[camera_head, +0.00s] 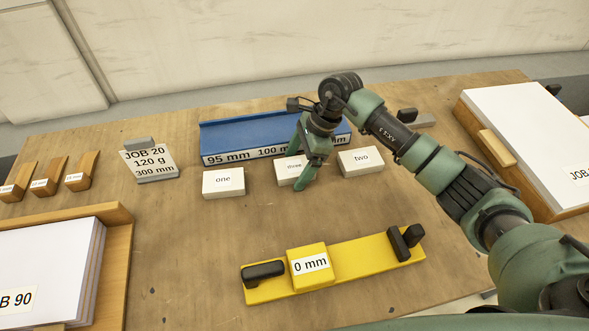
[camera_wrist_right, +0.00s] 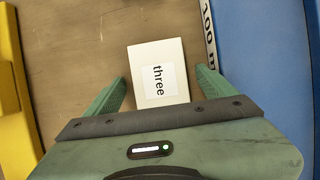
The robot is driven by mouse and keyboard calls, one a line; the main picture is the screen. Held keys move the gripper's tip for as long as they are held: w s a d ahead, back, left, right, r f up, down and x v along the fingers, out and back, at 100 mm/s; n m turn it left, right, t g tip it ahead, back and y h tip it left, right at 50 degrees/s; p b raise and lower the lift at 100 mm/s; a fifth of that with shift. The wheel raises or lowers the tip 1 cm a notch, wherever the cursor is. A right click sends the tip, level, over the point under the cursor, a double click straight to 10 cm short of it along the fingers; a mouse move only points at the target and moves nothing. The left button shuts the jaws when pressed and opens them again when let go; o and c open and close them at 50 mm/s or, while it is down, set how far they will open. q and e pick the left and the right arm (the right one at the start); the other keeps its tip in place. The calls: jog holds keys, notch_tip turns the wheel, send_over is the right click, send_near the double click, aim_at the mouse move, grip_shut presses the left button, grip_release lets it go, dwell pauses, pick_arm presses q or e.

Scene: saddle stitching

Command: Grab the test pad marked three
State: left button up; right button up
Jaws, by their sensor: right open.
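The test pad marked three (camera_head: 287,171) is a small white block on the table, between the pad marked one (camera_head: 223,182) and the pad marked two (camera_head: 361,161). My right gripper (camera_head: 304,182) is over the three pad and hides part of it in the head view. In the right wrist view, the pad marked three (camera_wrist_right: 158,75) lies ahead of and partly between the two green fingers of my right gripper (camera_wrist_right: 160,92). The fingers are open with a gap on both sides of the pad. My left gripper does not show.
A blue block with 95 mm and 100 mm labels (camera_head: 235,139) stands just behind the pads. A yellow gauge marked 0 mm (camera_head: 345,262) lies in front. Paper stacks sit in wooden trays at left (camera_head: 117,240) and right (camera_head: 480,133). Bare table lies between pads and gauge.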

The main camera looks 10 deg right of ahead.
jog(key=shift+f, duration=0.15)
jog(key=c, duration=1.6)
